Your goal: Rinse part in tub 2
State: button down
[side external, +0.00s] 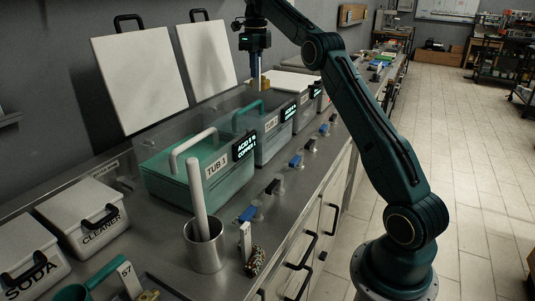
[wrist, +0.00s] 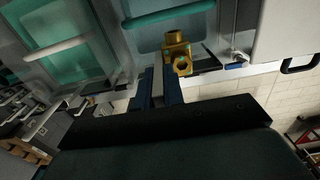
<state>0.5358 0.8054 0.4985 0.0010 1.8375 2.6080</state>
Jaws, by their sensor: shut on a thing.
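My gripper (side external: 255,76) is shut on a brass fitting (side external: 265,83) and holds it in the air above the row of tubs. In the wrist view the fitting (wrist: 178,52) sits at the tips of the blue fingers, with an open round end showing. A grey-blue tub (side external: 268,145) with a teal handle stands behind tub 1; its label's number is too small to read surely. Its teal handle also shows in the wrist view (wrist: 168,15). Tub 1 (side external: 175,187) holds green liquid and has a white handle. I cannot tell exactly which tub lies beneath the fitting.
Two white lids (side external: 140,78) lean on the wall. A metal cup (side external: 205,250) with a white rod stands at the front. Soda (side external: 25,255) and cleaner (side external: 85,218) boxes are at the left. The air above tub 1 is free.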

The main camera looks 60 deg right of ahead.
jog(key=shift+f, duration=9.15)
jog(key=shift+r, duration=0.1)
